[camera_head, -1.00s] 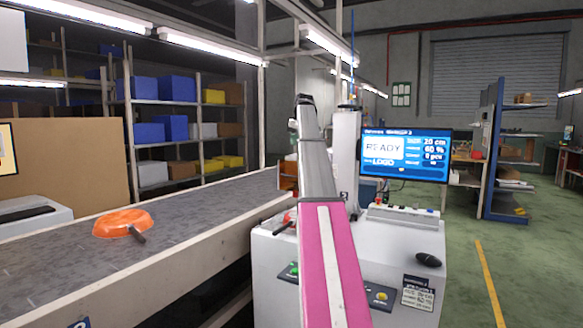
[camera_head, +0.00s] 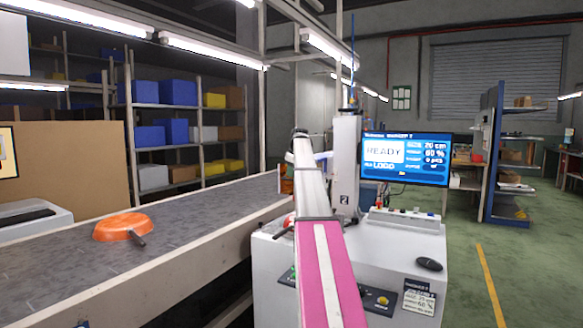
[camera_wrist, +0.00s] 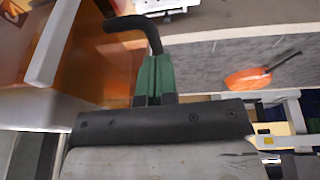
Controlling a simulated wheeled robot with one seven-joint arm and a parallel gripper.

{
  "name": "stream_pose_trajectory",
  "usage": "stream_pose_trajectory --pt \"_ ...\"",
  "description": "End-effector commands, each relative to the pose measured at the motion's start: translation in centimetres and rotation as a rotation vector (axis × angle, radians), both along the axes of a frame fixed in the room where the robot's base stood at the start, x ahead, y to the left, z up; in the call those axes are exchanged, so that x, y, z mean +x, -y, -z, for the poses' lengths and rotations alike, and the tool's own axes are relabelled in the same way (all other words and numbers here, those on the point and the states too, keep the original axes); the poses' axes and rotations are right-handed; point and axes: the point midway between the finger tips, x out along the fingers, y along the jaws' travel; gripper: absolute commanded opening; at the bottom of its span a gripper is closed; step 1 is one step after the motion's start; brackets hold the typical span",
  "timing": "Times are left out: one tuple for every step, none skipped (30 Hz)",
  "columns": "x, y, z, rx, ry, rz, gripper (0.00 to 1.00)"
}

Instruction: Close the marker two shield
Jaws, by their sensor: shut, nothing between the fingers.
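The marker two machine (camera_head: 345,250) stands beside the conveyor, with a post marked 2. Its orange see-through shield (camera_head: 287,186) shows only as a small patch behind my arm; in the wrist view an orange clear panel with a pale edge (camera_wrist: 52,42) fills the upper left. A black bent bar (camera_wrist: 135,24), apparently the shield handle, reaches to the tips of my green gripper fingers (camera_wrist: 153,72). The fingers are shut with nothing between them. I cannot tell whether they touch the bar. My gripper is hidden behind my arm in the head view.
An orange pan (camera_head: 123,226) lies on the grey conveyor (camera_head: 190,218) at left; it also shows in the wrist view (camera_wrist: 248,79). The monitor (camera_head: 405,158) reads READY. A black mouse (camera_head: 429,264) lies on the machine top. The green floor at right has free room.

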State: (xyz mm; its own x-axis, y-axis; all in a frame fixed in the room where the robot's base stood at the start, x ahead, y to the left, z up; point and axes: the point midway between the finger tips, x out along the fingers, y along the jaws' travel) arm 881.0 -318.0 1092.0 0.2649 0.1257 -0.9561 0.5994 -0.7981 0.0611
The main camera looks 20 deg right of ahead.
Motion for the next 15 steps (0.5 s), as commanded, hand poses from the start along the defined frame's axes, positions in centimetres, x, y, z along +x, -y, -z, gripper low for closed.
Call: stream_pose_trajectory --pt "0.01 0.04 0.22 0.0 0.0 0.0 0.0" --pt "0.02 0.04 0.29 0.0 0.0 0.0 0.0" --pt "0.04 0.06 0.34 0.0 0.0 0.0 0.0" --pt "0.04 0.06 0.35 0.0 0.0 0.0 0.0" --pt "0.05 0.07 0.36 0.0 0.0 0.0 0.0" --pt "0.05 0.06 0.35 0.0 0.0 0.0 0.0" --pt "0.05 0.06 0.35 0.0 0.0 0.0 0.0" --pt "0.05 0.07 0.34 0.0 0.0 0.0 0.0" --pt "0.05 0.07 0.33 0.0 0.0 0.0 0.0" --pt "0.05 0.07 0.33 0.0 0.0 0.0 0.0" --pt "0.05 0.07 0.33 0.0 0.0 0.0 0.0" --pt "0.04 0.06 0.39 0.0 0.0 0.0 0.0" --pt "0.02 0.06 0.52 0.0 0.0 0.0 0.0" --pt "0.01 0.06 0.75 0.0 0.0 0.0 0.0" --pt "-0.01 0.05 1.2 0.0 0.0 0.0 0.0"
